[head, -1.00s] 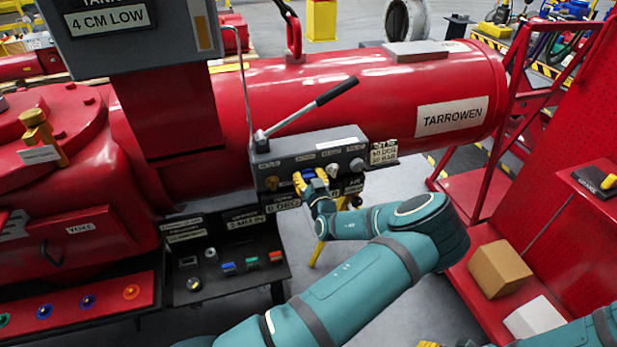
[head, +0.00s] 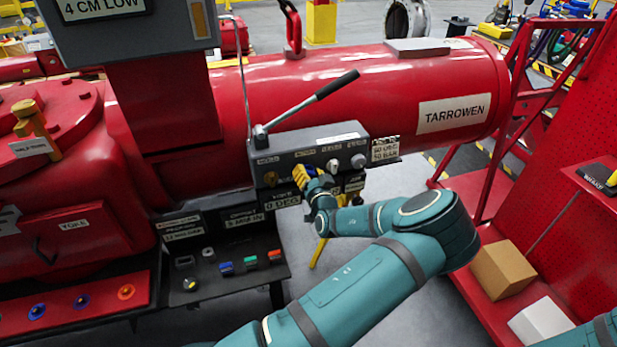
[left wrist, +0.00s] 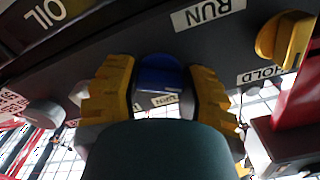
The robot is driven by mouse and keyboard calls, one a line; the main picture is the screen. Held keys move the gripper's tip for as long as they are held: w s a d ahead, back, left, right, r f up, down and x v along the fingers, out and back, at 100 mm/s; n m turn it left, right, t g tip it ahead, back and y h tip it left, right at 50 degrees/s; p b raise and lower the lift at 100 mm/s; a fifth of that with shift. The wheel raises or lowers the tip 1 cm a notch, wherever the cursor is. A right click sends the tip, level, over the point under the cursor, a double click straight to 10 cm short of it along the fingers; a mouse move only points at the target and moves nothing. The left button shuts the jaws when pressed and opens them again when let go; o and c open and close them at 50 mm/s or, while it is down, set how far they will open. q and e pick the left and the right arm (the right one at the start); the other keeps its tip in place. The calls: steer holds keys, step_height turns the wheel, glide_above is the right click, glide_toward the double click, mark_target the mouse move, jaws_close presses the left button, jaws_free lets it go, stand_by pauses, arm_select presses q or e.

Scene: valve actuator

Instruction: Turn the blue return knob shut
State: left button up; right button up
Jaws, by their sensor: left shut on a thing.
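The blue return knob (left wrist: 160,72) shows in the left wrist view between the two yellow fingers of my left gripper (left wrist: 158,90), which is shut on it. Part of a label ending in "URN" shows below the knob. In the head view my left gripper (head: 308,176) is at the front of the grey valve panel (head: 290,145), and its fingers hide most of the knob. How far the knob is turned cannot be told. My right gripper is not in view.
A white knob (head: 332,165) and a grey knob (head: 358,161) sit to the right on the panel, a brass knob (head: 270,178) to the left. A black-handled lever (head: 318,95) rises above. Red machinery (head: 370,90) stands behind. A cardboard box (head: 502,269) lies on a red platform at right.

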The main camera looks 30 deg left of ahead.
arm_select(q)
steer(key=m+b, duration=0.1)
steer(key=m, duration=0.4)
steer(key=shift+m, duration=0.3)
steer(key=m+b, duration=0.2)
steer(key=m, duration=0.3)
steer(key=shift+r+m, duration=0.1)
steer(key=shift+m, duration=0.2)
steer(key=o, duration=1.2)
steer(key=v, duration=1.2)
steer(key=shift+a, duration=0.1)
